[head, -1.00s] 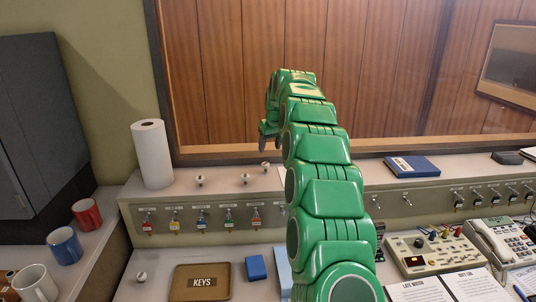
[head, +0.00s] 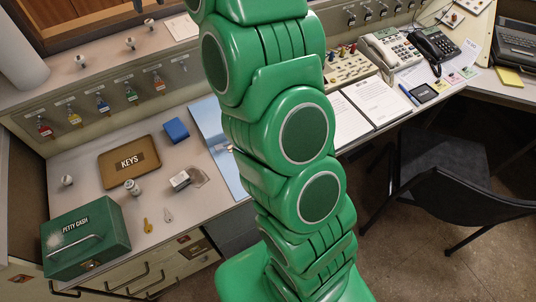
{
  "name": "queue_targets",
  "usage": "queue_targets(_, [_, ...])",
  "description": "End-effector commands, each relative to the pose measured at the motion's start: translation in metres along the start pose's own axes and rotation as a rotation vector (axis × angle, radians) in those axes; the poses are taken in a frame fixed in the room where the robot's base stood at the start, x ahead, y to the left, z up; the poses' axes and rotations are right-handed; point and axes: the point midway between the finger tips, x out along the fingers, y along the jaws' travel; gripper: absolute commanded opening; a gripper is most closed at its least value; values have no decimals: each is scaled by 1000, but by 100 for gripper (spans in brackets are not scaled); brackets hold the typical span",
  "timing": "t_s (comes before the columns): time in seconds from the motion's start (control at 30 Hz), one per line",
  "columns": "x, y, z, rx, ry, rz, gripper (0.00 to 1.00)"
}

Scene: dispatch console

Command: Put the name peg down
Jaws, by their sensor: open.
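My gripper is out of the head view now; only my green arm shows, rising up the middle and leaving at the top edge. Small white-topped peg-like pieces stand on the ledge above the key hooks: a left one (head: 80,61), a middle one (head: 131,43) and a right one (head: 149,23). A similar white piece (head: 67,180) stands on the desk left of the KEYS tray (head: 112,178). I cannot read a name on any of them, so I cannot tell which is the name peg.
The green petty cash box (head: 85,238) stands at the desk's front left. A small jar (head: 132,187), a brass key (head: 147,225) and a blue box (head: 176,129) lie near the tray. Tagged keys hang below the ledge. A black chair (head: 450,180) stands at right.

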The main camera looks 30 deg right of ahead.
Motion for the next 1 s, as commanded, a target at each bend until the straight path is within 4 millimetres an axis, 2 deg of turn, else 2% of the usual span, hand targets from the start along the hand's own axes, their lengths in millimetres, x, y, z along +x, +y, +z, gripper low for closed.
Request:
queue_targets(0.1, [-14,-10,29,10,-25,-5,58])
queue_targets(0.4, [-38,-32,108,40,-96,-7,58])
queue_targets(0.67, [-52,-49,183,73,-159,1,58])
queue_targets(1.0, [-64,-68,288,129,-241,23,58])
